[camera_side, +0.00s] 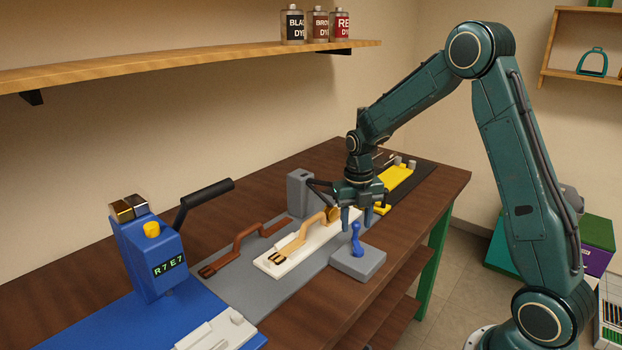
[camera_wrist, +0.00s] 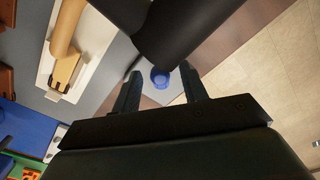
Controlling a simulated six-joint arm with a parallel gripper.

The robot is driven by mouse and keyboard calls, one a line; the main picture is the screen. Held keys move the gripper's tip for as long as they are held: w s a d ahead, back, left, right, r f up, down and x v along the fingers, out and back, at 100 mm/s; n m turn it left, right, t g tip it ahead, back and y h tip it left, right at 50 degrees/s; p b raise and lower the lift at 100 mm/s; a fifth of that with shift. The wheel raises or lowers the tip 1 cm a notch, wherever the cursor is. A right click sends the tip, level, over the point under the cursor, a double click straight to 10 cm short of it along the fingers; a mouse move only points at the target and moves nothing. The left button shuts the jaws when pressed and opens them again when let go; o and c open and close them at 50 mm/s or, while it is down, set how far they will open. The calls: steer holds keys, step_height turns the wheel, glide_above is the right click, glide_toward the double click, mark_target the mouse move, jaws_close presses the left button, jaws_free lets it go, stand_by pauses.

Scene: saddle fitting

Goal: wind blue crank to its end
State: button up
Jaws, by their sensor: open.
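The blue crank (camera_side: 356,240) stands upright on a grey block (camera_side: 358,264) near the front edge of the bench. My gripper (camera_side: 361,219) is just above the crank, pointing down, with its two fingers apart. In the wrist view the round blue top of the crank (camera_wrist: 160,77) shows between the fingers of my gripper (camera_wrist: 160,86). I cannot tell whether either finger touches it. The lower part of the crank is hidden in the wrist view.
A white tray (camera_side: 266,264) with a tan strap piece lies left of the crank. A grey post (camera_side: 299,194) stands behind. A blue machine (camera_side: 150,258) with a black lever and an "R7 E7" display stands at the left. A yellow fixture (camera_side: 399,179) is behind my gripper.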

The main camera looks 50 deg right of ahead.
mark_target(353, 223)
jaws_close()
steer(key=shift+w+a+n, duration=0.2)
steer(key=shift+a+n, duration=0.05)
steer(key=shift+n, duration=0.55)
jaws_free()
steer(key=shift+r, duration=0.1)
step_height(353, 223, up, 14)
stand_by(0.5)
steer(key=shift+a, duration=0.1)
